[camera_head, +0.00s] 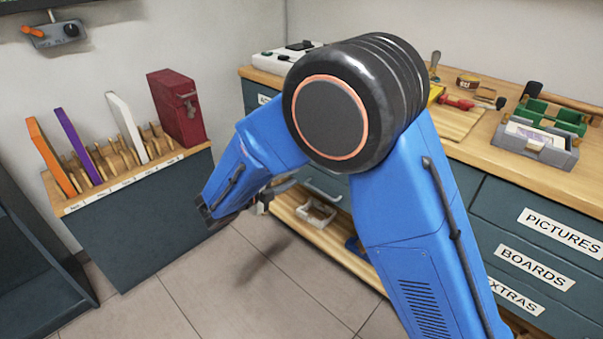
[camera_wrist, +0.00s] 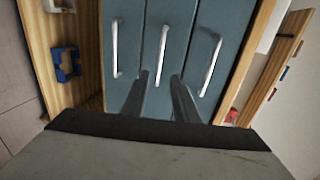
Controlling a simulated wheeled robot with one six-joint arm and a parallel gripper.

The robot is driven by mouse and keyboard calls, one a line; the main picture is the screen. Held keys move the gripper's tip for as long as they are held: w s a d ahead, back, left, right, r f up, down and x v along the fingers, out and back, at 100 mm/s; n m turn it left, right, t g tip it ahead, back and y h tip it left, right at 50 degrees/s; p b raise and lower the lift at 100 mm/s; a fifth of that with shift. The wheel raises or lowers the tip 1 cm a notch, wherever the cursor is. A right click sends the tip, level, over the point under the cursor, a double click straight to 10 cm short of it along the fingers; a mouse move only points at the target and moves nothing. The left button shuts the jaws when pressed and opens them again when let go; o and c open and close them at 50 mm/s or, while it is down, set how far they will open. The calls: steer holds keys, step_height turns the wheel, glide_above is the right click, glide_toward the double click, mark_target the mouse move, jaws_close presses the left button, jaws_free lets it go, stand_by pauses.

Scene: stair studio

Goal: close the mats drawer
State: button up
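No label reading mats is legible in either view, so I cannot tell which front is the mats drawer. The wrist view shows a bank of grey-blue drawer fronts turned sideways, with three pale bar handles: left (camera_wrist: 114,48), middle (camera_wrist: 162,55) and right (camera_wrist: 211,64). I cannot tell whether any of these drawers stands out. My gripper (camera_wrist: 160,80) faces the bank, its two dark fingers apart with nothing seen held between them. The middle handle shows between and beyond the fingertips; contact cannot be told. In the head view my blue arm hides much of this bank.
Drawers labelled pictures (camera_head: 563,233), boards (camera_head: 535,266) and extras (camera_head: 515,296) are at right. The wooden worktop (camera_head: 485,150) carries tools and a grey tray (camera_head: 535,145). A low shelf (camera_head: 335,242) runs below the drawers. A rack cabinet (camera_head: 135,225) stands left; tiled floor between is clear.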

steer(key=shift+v, duration=1.65)
steer(key=s+d+r+m+g+y, duration=0.1)
steer(key=s+d+r+m+g, duration=0.2)
steer(key=d+m, duration=0.6)
steer(key=s+d+r+m+g, duration=0.25)
steer(key=d+m, duration=0.35)
steer(key=d, duration=0.7)
steer(key=s+d+r+m+g+y, duration=0.15)
steer(key=s+d+m+g, duration=0.25)
steer(key=d+m, duration=0.5)
steer(key=s+d+m+t+y, duration=0.1)
steer(key=s+d+m+y, duration=0.2)
steer(key=s+m, duration=0.7)
steer(key=s+d+r+m+t+y, duration=0.1)
steer(key=s+d+m+y, duration=0.3)
steer(key=s+d+m, duration=0.3)
steer(key=s+m, duration=0.2)
steer(key=m, duration=0.3)
steer(key=shift+s+d+r, duration=0.25)
steer(key=shift+s+r, duration=0.1)
steer(key=shift+s, duration=0.05)
